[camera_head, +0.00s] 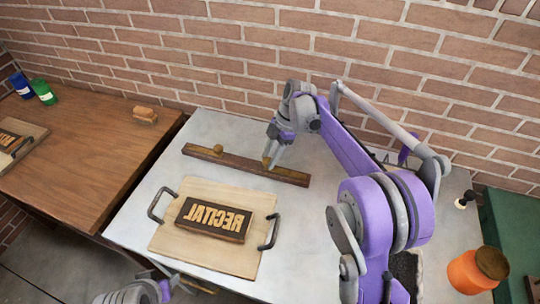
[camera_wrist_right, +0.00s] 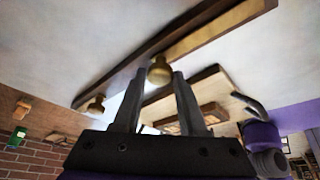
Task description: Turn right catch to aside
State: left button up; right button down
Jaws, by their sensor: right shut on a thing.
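A long dark wooden bar (camera_head: 230,162) lies on the grey table behind the board and carries two brass knob catches. The left catch (camera_head: 218,149) stands free; it also shows in the wrist view (camera_wrist_right: 96,104). My right gripper (camera_head: 271,158) is at the right part of the bar, shut on the right catch (camera_wrist_right: 160,69), whose brass knob shows between the fingers in the wrist view. The fingers partly hide this catch in the head view. My left gripper (camera_head: 170,285) is only partly seen at the bottom edge, and its jaws are unclear.
A pale board (camera_head: 172,236) with two dark handles holds a block (camera_head: 215,219) with mirrored RECITAL lettering. An orange jar (camera_head: 472,273) stands at the right. A brown table (camera_head: 90,150) at the left holds blue and green containers and a small wooden-looking piece. A brick wall is behind.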

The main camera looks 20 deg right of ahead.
dwell(0.4)
jog(key=shift+c, duration=2.3)
grip_release()
jog(key=v, duration=1)
jog(key=shift+d+r+p, duration=0.2)
jog(key=shift+r+p, duration=0.15)
jog(key=shift+r, duration=0.05)
